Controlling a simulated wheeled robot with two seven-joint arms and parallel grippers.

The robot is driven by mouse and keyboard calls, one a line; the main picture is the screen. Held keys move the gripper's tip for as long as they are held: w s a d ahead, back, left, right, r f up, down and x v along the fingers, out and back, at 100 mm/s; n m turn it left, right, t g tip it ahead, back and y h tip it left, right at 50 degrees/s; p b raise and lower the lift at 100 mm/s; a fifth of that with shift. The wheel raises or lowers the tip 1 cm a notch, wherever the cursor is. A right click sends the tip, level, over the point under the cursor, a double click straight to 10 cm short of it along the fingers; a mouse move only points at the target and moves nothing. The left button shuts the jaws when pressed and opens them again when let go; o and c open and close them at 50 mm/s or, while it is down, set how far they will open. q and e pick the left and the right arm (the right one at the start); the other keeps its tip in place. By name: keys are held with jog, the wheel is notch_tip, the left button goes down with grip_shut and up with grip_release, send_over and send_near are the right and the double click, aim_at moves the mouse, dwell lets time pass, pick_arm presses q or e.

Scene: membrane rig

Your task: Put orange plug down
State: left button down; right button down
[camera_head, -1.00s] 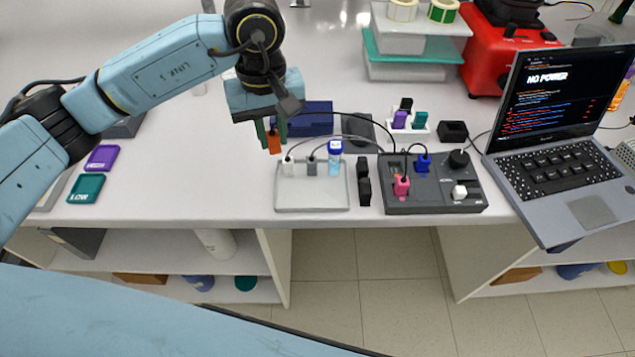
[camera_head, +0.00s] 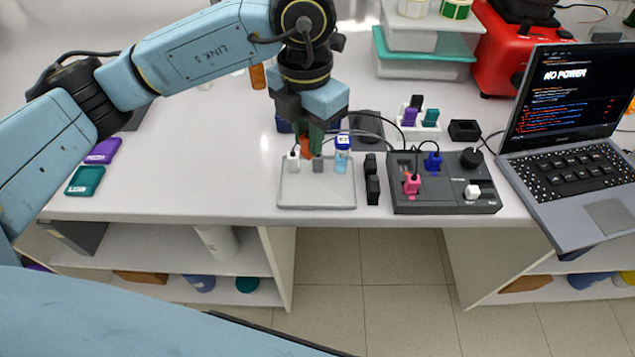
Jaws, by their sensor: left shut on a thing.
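The orange plug (camera_head: 305,147) is between the fingers of my left gripper (camera_head: 311,143), which is shut on it. The gripper points down at the back of the white tray (camera_head: 317,195). The plug is partly hidden by the fingers, and I cannot tell whether it touches the table or tray. On the tray, a white plug (camera_head: 293,160) is just left of it, a grey plug (camera_head: 318,165) is below and right, and a blue-capped vial (camera_head: 342,154) is further right. My right gripper does not show.
Black blocks (camera_head: 372,180) stand right of the tray. The dark control box (camera_head: 443,202) holds pink (camera_head: 412,184) and blue (camera_head: 433,161) plugs. A laptop (camera_head: 567,150) is at the right. Cables run behind the tray.

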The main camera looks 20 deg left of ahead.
pick_arm(q)
jog(key=n, duration=0.4)
jog(key=shift+s+d, duration=0.15)
jog(key=shift+d, duration=0.25)
jog(key=n, duration=0.4)
jog(key=b, duration=0.1)
send_near(317, 195)
jog(key=shift+n, duration=0.3)
notch_tip(317, 195, down, 5)
jog(key=shift+d+f, duration=0.1)
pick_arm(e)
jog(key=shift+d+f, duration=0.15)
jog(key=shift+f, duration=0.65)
pick_arm(q)
jog(key=shift+f+b, duration=0.25)
jog(key=shift+b, duration=0.15)
jog(key=c, duration=1.3)
grip_release()
jog(key=shift+r, duration=0.1)
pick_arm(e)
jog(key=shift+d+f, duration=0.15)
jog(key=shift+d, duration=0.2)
pick_arm(q)
jog(key=shift+r, duration=0.1)
